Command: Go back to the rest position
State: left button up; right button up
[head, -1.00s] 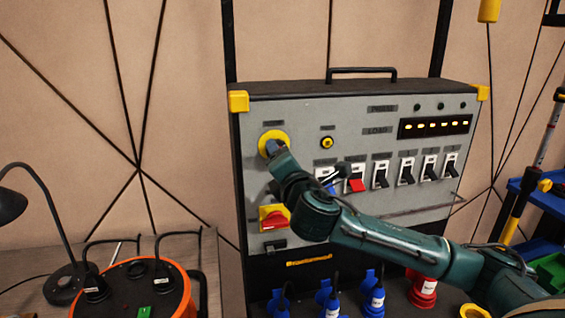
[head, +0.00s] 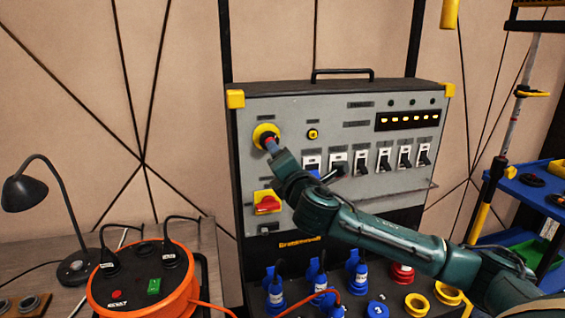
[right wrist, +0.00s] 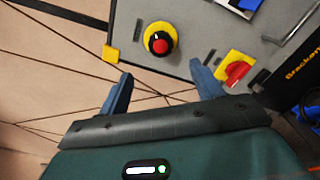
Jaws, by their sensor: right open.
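My right arm comes in from the lower right in the head view. Its gripper (head: 272,148) is in front of the grey control panel (head: 350,190), just below the round yellow emergency-stop button (head: 264,134). In the right wrist view the two blue fingers of my right gripper (right wrist: 163,92) are spread wide with nothing between them. The red-centred emergency stop (right wrist: 160,40) lies beyond the fingers and apart from them. My left gripper is not in view.
A red and yellow rotary switch (head: 267,203) and a row of black breakers (head: 384,160) are on the panel. Blue sockets (head: 320,284) stand below. An orange cable reel (head: 142,285) and a black lamp (head: 40,195) are at left. A blue shelf (head: 535,190) is at right.

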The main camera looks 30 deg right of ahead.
dwell(0.6)
jog(key=s+a+f+m+g+y, duration=0.1)
jog(key=s+a+f+m+y, duration=0.2)
jog(key=f, duration=0.5)
jog(key=s+a+f+m+g+y, duration=0.1)
jog(key=s+a+f+g, duration=0.1)
jog(key=a+f, duration=0.4)
jog(key=s+a+f+m+g+y, duration=0.1)
jog(key=s+a+f+m+y, duration=0.15)
jog(key=f, duration=0.65)
jog(key=s+a+f+m+g, duration=0.1)
jog(key=s+a+f+m, duration=0.1)
jog(key=s+f+m, duration=0.4)
jog(key=s+a+f+m+g, duration=0.1)
jog(key=s+f+m, duration=0.6)
jog(key=s, duration=0.8)
notch_tip(320, 180, down, 3)
jog(key=shift+s+a+f+g, duration=0.2)
jog(key=shift+s+a+g, duration=0.2)
jog(key=shift+g, duration=0.3)
jog(key=shift+y, duration=0.25)
